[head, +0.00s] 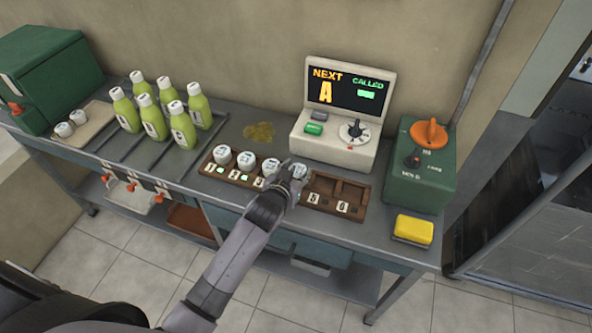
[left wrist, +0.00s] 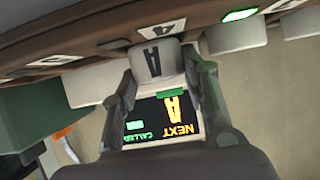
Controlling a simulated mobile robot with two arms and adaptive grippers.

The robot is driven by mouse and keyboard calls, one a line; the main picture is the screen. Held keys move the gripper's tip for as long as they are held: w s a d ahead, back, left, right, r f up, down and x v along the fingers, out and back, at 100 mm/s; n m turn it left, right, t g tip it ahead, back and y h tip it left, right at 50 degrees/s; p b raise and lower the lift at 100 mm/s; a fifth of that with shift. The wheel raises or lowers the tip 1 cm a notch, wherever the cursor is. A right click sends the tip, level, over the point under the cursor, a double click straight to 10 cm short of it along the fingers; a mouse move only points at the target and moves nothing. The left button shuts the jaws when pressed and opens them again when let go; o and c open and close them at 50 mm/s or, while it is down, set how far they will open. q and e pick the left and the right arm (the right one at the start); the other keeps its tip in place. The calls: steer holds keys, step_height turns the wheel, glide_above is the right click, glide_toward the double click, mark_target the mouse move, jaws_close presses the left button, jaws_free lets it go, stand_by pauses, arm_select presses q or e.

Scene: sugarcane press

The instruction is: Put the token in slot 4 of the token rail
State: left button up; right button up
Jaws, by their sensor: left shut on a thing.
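The token (head: 299,170) is a white cylinder. My left gripper (head: 289,178) is shut on it at the middle of the brown wooden token rail (head: 330,203). My gripper hides slot 4 in the head view, and I cannot tell whether the token is seated. Three other white tokens (head: 246,160) stand in the slots to the left. The slots labelled 5 and 6 look empty. My right gripper is not in view.
A white display machine (head: 336,140) stands behind the rail, reading "NEXT A". A green box with an orange knob (head: 421,165) and a yellow sponge (head: 413,229) are on the right. Several green bottles (head: 151,118) stand on the left. The grey bench (head: 240,204) is clear before the rail.

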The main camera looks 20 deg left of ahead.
arm_select(q)
steer(key=o, duration=1.1)
steer(key=shift+f, duration=0.15)
steer(key=shift+r, duration=0.3)
steer(key=v, duration=1.2)
steer(key=shift+r, duration=0.3)
